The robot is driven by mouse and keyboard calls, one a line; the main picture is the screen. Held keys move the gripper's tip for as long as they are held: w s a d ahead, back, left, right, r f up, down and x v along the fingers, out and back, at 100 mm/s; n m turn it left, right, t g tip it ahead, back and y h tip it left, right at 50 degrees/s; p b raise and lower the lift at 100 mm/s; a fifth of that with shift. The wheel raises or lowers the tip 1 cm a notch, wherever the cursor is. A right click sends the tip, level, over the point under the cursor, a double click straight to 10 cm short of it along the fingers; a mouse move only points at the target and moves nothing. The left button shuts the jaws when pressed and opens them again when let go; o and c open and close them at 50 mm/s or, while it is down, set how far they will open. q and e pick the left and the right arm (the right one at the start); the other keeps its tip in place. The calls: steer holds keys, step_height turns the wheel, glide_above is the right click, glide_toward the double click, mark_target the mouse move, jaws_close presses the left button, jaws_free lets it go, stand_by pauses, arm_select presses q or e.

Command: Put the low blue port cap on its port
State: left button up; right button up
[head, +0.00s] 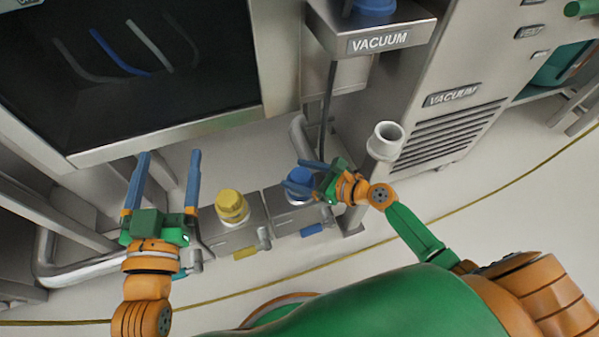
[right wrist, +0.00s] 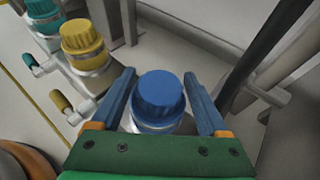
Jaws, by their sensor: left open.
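The low blue port cap (right wrist: 159,93) is a ribbed round cap, upright on a pale collar in the right wrist view; its seating is partly hidden. It also shows low in the head view (head: 299,177), on a grey metal box right of the yellow cap. My right gripper (head: 314,175) is at this cap, with one blue finger on each side. In the right wrist view the fingers (right wrist: 158,72) stand wide apart with the cap between them; contact is not clear. My left gripper (head: 169,152) is open and empty, left of the yellow cap.
A yellow cap (head: 231,205) stands on the neighbouring box. An open pale pipe (head: 387,131) stands right of my right gripper. A VACUUM shelf (head: 378,42) with a blue part overhangs behind.

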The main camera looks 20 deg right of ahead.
steer(key=shift+o, duration=1)
steer(key=shift+r, duration=0.3)
step_height(320, 180, up, 4)
steer(key=p, duration=0.4)
steer(key=shift+s+r, duration=0.15)
steer(key=s+a+r+p, duration=0.2)
steer(key=s+r+p, duration=0.2)
steer(key=s, duration=0.2)
steer(key=s+a+r+p, duration=0.1)
steer(key=s+r+p, duration=0.3)
steer(key=s, duration=0.3)
steer(key=shift+a+p, duration=0.4)
steer(key=shift+p, duration=0.3)
steer(key=shift+s, duration=0.1)
